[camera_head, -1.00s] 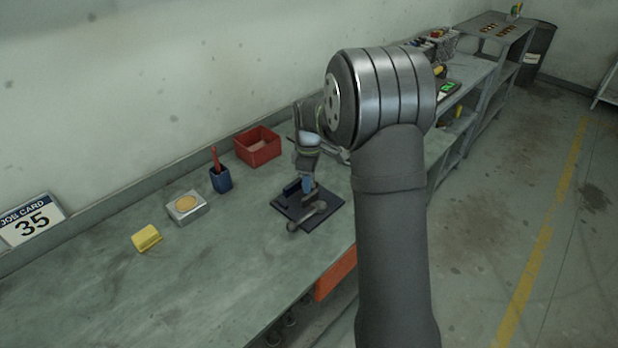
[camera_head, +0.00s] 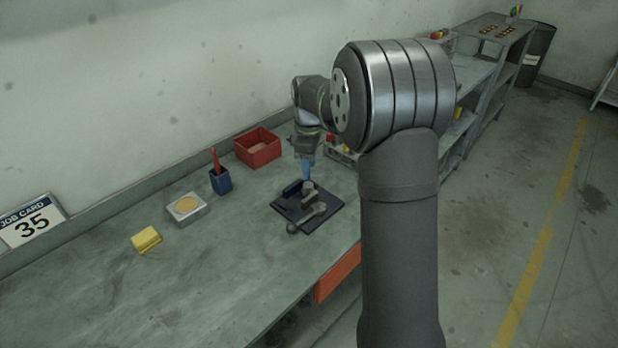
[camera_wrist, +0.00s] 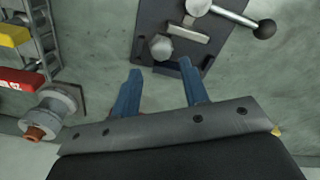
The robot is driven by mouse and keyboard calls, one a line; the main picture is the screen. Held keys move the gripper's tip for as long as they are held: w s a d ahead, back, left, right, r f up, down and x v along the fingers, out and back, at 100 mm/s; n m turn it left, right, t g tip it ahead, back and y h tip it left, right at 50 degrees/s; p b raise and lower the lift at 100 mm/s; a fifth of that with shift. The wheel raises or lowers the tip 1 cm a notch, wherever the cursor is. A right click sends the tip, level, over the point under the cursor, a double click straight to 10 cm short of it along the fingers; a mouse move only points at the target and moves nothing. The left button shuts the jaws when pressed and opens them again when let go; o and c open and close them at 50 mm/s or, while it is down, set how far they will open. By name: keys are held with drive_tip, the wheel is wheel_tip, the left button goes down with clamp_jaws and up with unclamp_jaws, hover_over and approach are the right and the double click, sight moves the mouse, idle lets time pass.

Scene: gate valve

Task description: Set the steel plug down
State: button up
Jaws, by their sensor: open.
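The steel plug appears to be the short grey cylinder (camera_wrist: 161,47) on the near part of the dark plate (camera_wrist: 150,20) in the wrist view. In the head view, a grey stub (camera_head: 308,187) that looks like it stands on the dark plate (camera_head: 325,222). My gripper (camera_wrist: 158,66) is open, its two blue fingers apart and nothing between them. The fingertips sit just short of the plug in the wrist picture. In the head view, my gripper (camera_head: 306,175) is above the plate's back side.
A lever with a ball end (camera_wrist: 264,29) lies across the plate. A red bin (camera_head: 258,148) and blue cup (camera_head: 220,180) stand on the bench.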

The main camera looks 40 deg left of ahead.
sight(309, 184)
wheel_tip(309, 184, up, 7)
drive_tip(key=shift+f, duration=0.2)
idle(0.3)
wheel_tip(309, 184, down, 12)
drive_tip(key=shift+f, duration=0.1)
idle(0.5)
drive_tip(key=shift+f, duration=0.1)
